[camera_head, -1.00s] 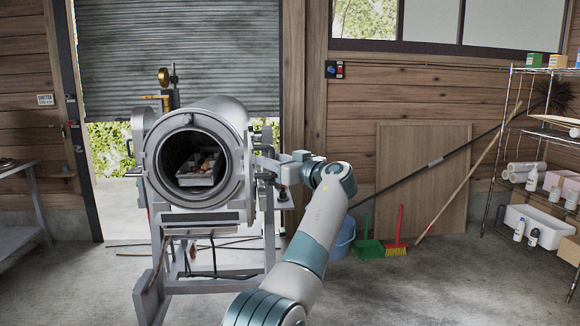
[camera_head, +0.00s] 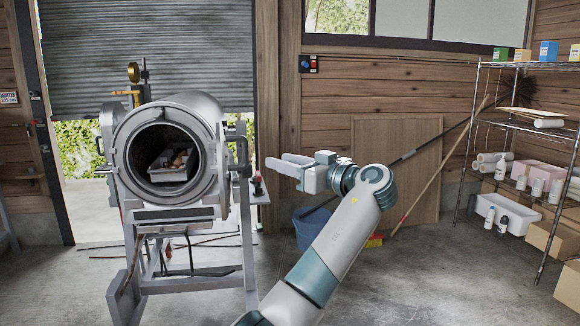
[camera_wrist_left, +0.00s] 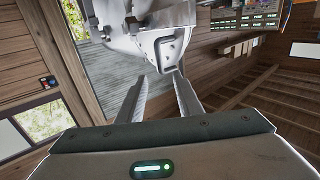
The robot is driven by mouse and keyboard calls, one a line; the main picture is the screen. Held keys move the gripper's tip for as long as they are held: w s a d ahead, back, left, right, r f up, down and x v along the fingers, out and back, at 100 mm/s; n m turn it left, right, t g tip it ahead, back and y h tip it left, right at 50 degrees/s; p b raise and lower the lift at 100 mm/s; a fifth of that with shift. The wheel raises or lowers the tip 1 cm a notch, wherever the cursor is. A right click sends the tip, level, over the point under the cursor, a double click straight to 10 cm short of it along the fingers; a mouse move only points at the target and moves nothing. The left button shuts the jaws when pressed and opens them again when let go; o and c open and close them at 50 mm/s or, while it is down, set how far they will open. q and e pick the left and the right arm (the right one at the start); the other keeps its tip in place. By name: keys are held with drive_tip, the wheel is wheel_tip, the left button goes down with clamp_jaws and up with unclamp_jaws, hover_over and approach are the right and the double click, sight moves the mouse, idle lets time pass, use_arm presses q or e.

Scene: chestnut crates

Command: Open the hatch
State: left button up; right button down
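The grey steel drum-shaped machine (camera_head: 190,105) stands on a frame at the left, its round front mouth uncovered. Inside lies a pale tray (camera_head: 168,172) with brownish contents. The hatch (camera_head: 222,170) seems to stand swung out at the right of the mouth, nearly edge-on, with a dark handle (camera_head: 238,150) on its right side. My left gripper (camera_head: 277,161) is to the right of the handle, apart from it, fingers pointing left. In the left wrist view the fingers (camera_wrist_left: 158,92) are spread with nothing between them; grey metal parts show beyond. My right gripper is not in view.
A red-topped knob post (camera_head: 257,184) stands on the machine's right side. A blue bucket (camera_head: 309,226) is behind my left arm. A wire shelf (camera_head: 500,125) with bottles and boxes stands at the right.

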use_arm(q)
drive_tip(key=shift+v, duration=0.85)
